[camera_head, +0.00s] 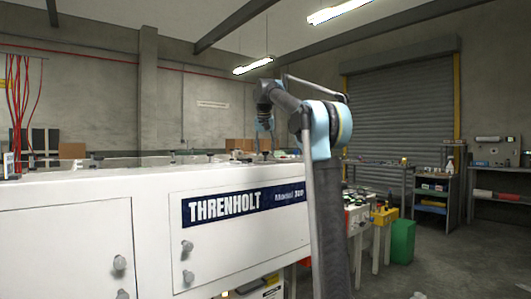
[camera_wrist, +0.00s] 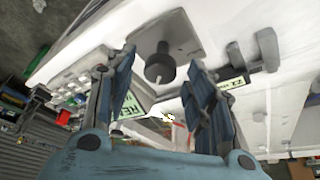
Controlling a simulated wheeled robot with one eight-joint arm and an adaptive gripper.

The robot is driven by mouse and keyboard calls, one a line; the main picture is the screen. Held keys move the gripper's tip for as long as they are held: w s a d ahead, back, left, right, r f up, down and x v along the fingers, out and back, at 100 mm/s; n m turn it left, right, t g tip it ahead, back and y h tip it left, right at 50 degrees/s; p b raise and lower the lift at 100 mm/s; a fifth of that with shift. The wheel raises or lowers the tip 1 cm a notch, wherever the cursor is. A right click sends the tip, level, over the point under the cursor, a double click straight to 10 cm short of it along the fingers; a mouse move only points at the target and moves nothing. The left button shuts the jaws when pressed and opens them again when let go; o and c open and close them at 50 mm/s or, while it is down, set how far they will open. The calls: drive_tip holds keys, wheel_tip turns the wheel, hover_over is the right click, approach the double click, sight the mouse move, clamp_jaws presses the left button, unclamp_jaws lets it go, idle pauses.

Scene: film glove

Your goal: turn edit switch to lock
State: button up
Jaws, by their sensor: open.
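In the wrist view, a dark round knob (camera_wrist: 159,66) stands out from a grey square plate (camera_wrist: 175,36) on a white panel. It looks like the edit switch, but no lettering for it is readable. My gripper (camera_wrist: 163,84) is open, with its two blue-grey fingers on either side of the knob in the picture. I cannot tell whether they touch it or how far off it is. In the head view my gripper (camera_head: 266,143) hangs above the top of the white Threnholt machine (camera_head: 150,208), and the knob cannot be picked out there.
Green-and-white labels (camera_wrist: 136,104) and a grey double handle (camera_wrist: 265,50) sit near the knob. In the head view, a yellow stand (camera_head: 384,217) and green bin (camera_head: 402,241) stand right of my arm. Open floor lies at the far right.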

drive_tip(key=shift+f, duration=0.15)
drive_tip(key=c, duration=1.1)
drive_tip(key=shift+o, duration=0.2)
